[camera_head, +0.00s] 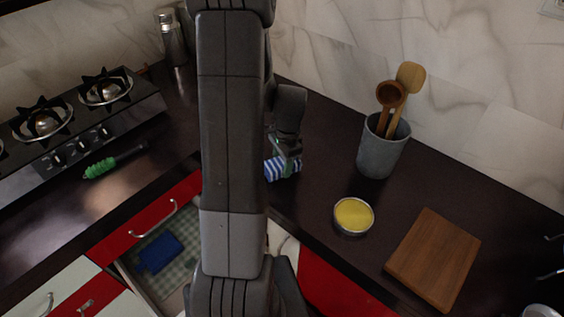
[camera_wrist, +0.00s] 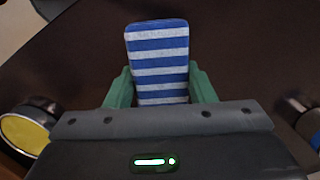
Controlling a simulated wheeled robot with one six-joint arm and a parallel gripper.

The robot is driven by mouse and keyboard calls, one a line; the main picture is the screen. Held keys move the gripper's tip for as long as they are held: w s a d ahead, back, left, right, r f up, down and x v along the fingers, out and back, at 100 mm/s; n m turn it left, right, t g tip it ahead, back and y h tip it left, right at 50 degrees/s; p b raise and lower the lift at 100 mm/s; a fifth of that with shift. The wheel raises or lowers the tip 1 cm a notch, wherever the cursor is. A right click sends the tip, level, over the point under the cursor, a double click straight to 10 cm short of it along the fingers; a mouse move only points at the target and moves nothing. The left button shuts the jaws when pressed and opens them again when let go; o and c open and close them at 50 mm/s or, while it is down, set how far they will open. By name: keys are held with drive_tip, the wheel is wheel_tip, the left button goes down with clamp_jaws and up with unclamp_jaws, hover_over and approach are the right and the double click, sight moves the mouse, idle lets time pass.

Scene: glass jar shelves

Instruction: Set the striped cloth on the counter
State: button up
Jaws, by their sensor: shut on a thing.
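The striped cloth (camera_wrist: 158,52), folded in blue and white bands, is between the green fingers of my gripper (camera_wrist: 160,90) in the wrist view. In the head view, my gripper (camera_head: 286,160) is shut on the striped cloth (camera_head: 276,170) over the dark counter (camera_head: 315,165), to the left of the grey utensil crock. I cannot tell whether the cloth touches the counter. My arm hides part of the counter and possibly part of the cloth.
A grey crock (camera_head: 382,150) with wooden utensils, a yellow-topped round tin (camera_head: 353,216) and a wooden board (camera_head: 433,258) stand to the right. An open drawer (camera_head: 170,255) holds a blue item. A stove (camera_head: 70,120) and green brush (camera_head: 100,168) are left.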

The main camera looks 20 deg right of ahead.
drive_tip(key=shift+f+b, duration=0.5)
drive_tip(key=shift+f, duration=0.1)
idle(0.8)
drive_tip(key=o, duration=1)
drive_tip(key=shift+o, duration=0.2)
drive_tip(key=shift+r, duration=0.1)
drive_tip(key=shift+w+d+r+p, duration=0.1)
drive_tip(key=shift+d+r+p, duration=0.05)
drive_tip(key=shift+r+p, duration=1)
drive_tip(key=shift+s+d+r+p, duration=0.15)
drive_tip(key=shift+r+p, duration=0.7)
drive_tip(key=shift+r, duration=0.6)
drive_tip(key=shift+w+d+r+p, duration=0.15)
drive_tip(key=shift+r+p, duration=0.85)
drive_tip(key=shift+r, duration=0.3)
